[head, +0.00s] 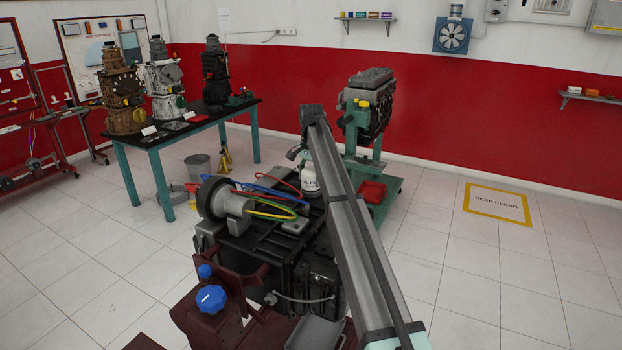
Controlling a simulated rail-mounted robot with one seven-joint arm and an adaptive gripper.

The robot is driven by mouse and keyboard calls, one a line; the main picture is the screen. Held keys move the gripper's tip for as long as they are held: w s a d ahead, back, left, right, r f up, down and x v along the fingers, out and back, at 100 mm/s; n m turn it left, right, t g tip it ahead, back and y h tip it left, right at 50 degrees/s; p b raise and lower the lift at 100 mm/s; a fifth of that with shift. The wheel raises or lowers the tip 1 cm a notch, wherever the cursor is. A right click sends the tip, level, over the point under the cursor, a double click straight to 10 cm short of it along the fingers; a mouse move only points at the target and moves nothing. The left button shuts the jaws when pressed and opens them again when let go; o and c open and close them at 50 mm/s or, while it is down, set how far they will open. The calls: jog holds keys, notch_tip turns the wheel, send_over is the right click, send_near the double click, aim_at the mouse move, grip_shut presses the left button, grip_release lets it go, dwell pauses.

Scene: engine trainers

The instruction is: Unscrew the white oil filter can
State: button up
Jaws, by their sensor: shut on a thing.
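The white oil filter can (309,184) stands upright on the near engine trainer (300,265), at its far side; its right part is hidden behind my arm. My gripper (304,163) is at the top of the can, shut on it. Only a small part of the gripper shows to the left of my arm link, and its fingertips are hard to make out.
Coloured hoses (270,205) and a grey cylindrical housing (232,203) lie left of the can. A blue knob (211,299) is at front left. A second engine on a green stand (368,110) is behind. A dark table (185,130) holds several engine parts. Floor at right is clear.

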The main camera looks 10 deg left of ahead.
jog(key=n, duration=0.6)
jog(key=shift+s+f+n, duration=0.1)
jog(key=shift+f+n, duration=0.05)
jog(key=shift+n, duration=0.15)
jog(key=n, duration=0.6)
jog(key=shift+b, duration=0.35)
jog(key=n, duration=0.6)
jog(key=shift+n, duration=0.4)
jog(key=n, duration=0.6)
jog(key=shift+n, duration=0.4)
jog(key=o, duration=1.2)
jog(key=shift+c, duration=0.2)
